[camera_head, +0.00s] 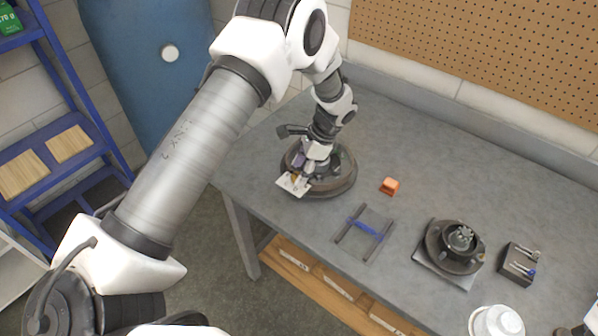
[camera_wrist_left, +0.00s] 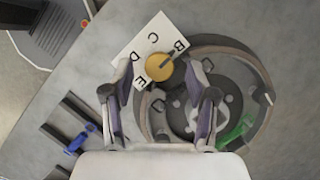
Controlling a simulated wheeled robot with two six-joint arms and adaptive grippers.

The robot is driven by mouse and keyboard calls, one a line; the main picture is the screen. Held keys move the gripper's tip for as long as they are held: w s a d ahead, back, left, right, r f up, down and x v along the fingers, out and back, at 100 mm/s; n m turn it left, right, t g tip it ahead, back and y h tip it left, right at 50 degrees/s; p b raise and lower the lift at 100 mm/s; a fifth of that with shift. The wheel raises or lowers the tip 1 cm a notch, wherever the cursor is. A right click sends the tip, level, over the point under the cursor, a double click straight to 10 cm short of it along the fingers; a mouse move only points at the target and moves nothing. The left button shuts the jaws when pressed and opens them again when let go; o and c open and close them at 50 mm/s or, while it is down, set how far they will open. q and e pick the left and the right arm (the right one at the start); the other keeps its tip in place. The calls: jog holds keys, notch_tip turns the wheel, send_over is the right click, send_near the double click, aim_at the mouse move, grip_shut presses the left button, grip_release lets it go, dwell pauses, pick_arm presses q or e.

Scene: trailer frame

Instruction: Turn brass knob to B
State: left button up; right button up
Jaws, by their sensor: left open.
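The brass knob (camera_wrist_left: 159,67) is a round golden disc on a white card (camera_wrist_left: 128,52) lettered B, C, D and E in the left wrist view. A short dark mark on the knob points toward the upper right, roughly to B, but it is too small to be sure. The card (camera_head: 291,186) shows in the head view at the front left of a round dark drum (camera_head: 345,183). My left gripper (camera_wrist_left: 160,72) is open, with one finger on each side of the knob. Contact cannot be told. In the head view my left gripper (camera_head: 314,163) hangs over the drum. My right gripper is not visible.
On the grey table (camera_head: 415,160) are an orange block (camera_head: 390,186), a dark frame with a blue crosspiece (camera_head: 365,231), a dark hub (camera_head: 455,247), a black tool block (camera_head: 518,264) and a white cup (camera_head: 497,322). The table's back is clear. Blue shelves (camera_head: 55,150) stand left.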

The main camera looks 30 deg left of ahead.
pick_arm(q)
jog(key=v, duration=1)
jog(key=shift+d+r, duration=0.15)
jog(key=shift+r, duration=0.2)
jog(key=shift+f, duration=0.1)
